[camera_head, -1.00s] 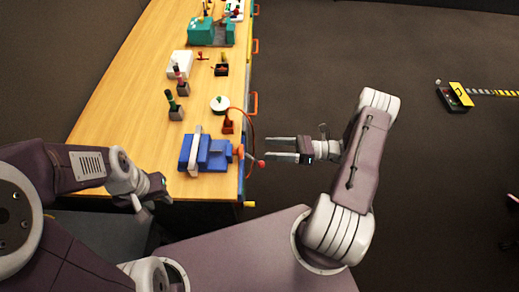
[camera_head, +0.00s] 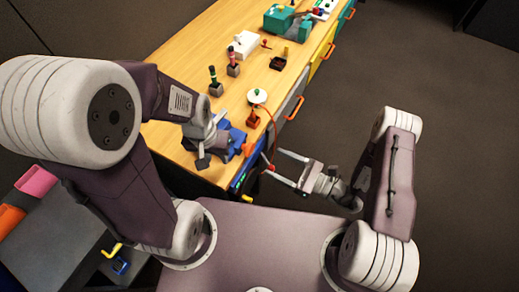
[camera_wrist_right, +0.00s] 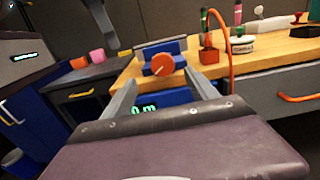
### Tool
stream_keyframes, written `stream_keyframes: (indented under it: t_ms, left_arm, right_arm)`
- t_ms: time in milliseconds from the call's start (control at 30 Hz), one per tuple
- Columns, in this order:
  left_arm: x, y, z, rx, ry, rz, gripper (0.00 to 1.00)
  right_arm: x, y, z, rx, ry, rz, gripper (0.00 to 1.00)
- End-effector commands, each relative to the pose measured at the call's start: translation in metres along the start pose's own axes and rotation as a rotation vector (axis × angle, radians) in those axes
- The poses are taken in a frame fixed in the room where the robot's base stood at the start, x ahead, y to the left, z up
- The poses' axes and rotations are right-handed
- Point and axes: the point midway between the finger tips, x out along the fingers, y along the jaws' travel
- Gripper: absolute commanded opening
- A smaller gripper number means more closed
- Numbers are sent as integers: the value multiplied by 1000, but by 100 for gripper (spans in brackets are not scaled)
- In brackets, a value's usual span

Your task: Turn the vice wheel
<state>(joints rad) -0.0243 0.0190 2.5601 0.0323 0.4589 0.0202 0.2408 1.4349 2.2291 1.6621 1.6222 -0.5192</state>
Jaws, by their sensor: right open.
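The blue vice (camera_head: 236,136) sits at the near right corner of the wooden table, partly hidden behind my left wrist in the head view. Its orange wheel (camera_head: 248,148) faces the table's right edge; in the right wrist view the wheel (camera_wrist_right: 163,65) shows face-on, with a pale handle mark, in front of the blue vice body (camera_wrist_right: 150,47). My right gripper (camera_head: 276,167) is open and empty, just off the table edge and pointing toward the wheel. In the wrist view its fingers (camera_wrist_right: 162,92) are apart, with the wheel beyond and between them. My left gripper (camera_head: 204,160) is near the vice; its jaw opening is unclear.
A red block with a curved orange cable (camera_head: 253,118) and a white disc (camera_head: 257,96) stand behind the vice. Bottles (camera_head: 214,84) and a teal machine (camera_head: 279,18) are farther back. Drawer handles (camera_head: 295,107) stick out along the table side. Floor to the right is clear.

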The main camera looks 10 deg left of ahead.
Motion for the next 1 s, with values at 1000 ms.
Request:
stream_keyframes:
  t_ms: [1000]
  left_arm:
    - [-8,0,-1,0,0,0,36]
  right_arm:
    - [90,-2,0,-1,-1,-3,43]
